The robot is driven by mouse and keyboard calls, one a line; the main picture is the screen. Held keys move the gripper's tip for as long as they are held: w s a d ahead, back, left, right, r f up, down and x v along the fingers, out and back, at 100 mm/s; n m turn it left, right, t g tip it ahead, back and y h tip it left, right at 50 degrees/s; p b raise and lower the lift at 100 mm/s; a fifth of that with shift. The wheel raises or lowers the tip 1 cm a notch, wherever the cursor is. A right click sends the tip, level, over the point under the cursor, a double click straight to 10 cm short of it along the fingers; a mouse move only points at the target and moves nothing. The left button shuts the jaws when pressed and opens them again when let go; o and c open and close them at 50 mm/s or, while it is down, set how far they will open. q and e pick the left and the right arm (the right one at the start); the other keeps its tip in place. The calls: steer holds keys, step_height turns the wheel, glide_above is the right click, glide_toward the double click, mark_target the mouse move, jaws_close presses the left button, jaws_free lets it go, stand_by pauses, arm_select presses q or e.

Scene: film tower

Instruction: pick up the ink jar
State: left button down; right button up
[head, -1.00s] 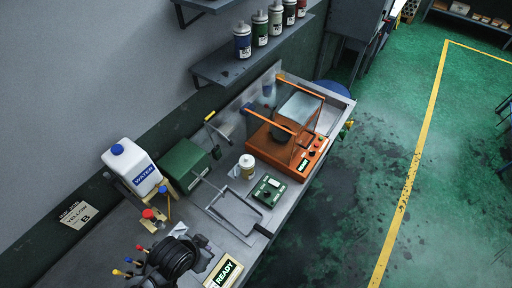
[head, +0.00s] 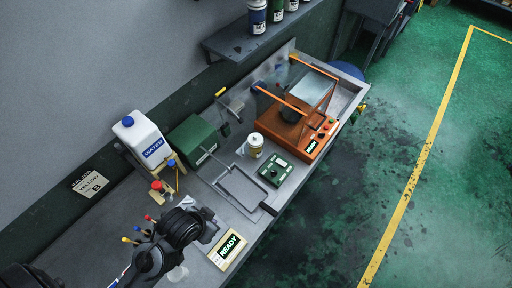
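I take the small jar with a white lid and a yellowish band (head: 256,145) on the bench to be the ink jar. It stands upright between the green box and the orange machine, with nothing touching it. Part of my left arm shows at the lower left, over the near end of the bench, well apart from the jar. I cannot make out its gripper fingers; they are hidden or out of the picture. My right gripper is not in view.
A READY sign (head: 228,250) lies near. Several bottles (head: 257,16) stand on the wall shelf (head: 250,42).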

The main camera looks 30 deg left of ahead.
arm_select(q)
steer(key=c, duration=1.8)
jaws_free()
steer(key=o, duration=1.8)
steer(key=shift+w, duration=0.1)
